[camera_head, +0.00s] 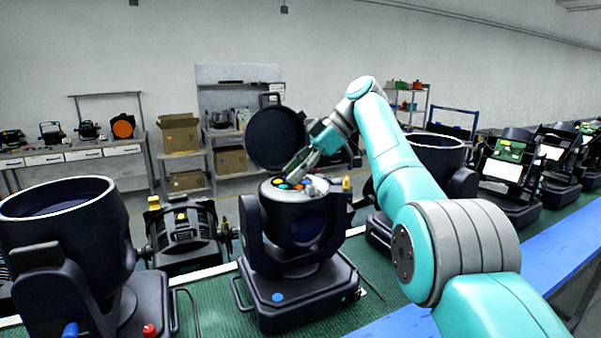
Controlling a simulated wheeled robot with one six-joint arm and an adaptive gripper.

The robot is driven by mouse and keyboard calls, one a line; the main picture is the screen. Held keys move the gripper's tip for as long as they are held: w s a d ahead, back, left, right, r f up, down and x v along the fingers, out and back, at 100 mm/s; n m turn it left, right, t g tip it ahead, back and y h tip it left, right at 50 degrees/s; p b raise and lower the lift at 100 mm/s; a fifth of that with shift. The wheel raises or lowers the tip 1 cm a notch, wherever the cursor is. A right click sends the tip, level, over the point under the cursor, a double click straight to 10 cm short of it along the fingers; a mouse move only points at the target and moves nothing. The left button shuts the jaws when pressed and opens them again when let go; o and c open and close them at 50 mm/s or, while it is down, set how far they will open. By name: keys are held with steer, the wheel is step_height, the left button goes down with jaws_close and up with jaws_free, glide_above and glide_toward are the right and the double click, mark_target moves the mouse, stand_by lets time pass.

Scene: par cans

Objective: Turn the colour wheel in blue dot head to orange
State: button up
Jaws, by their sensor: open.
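The blue dot head (290,255) is a black moving-head lamp in the middle of the picture, with a blue dot (277,297) on its base. Its round black lid (275,138) stands open behind it. The colour wheel (281,184) shows in the open top as small coloured discs, orange and green among them; part of it is hidden by my gripper. My gripper (293,176) is open and reaches down from the right, its fingertips at or just above the wheel. I cannot tell whether they touch it.
Another black head (65,245) stands close on the left, and one (440,160) stands behind my arm on the right. A black lamp unit (183,232) stands behind to the left. Green matting (215,300) covers the bench around the base. Shelves with cardboard boxes (180,132) stand at the back wall.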

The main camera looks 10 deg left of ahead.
steer(key=shift+s+m+t, duration=0.1)
steer(key=shift+m+t, duration=0.7)
steer(key=shift+m, duration=0.1)
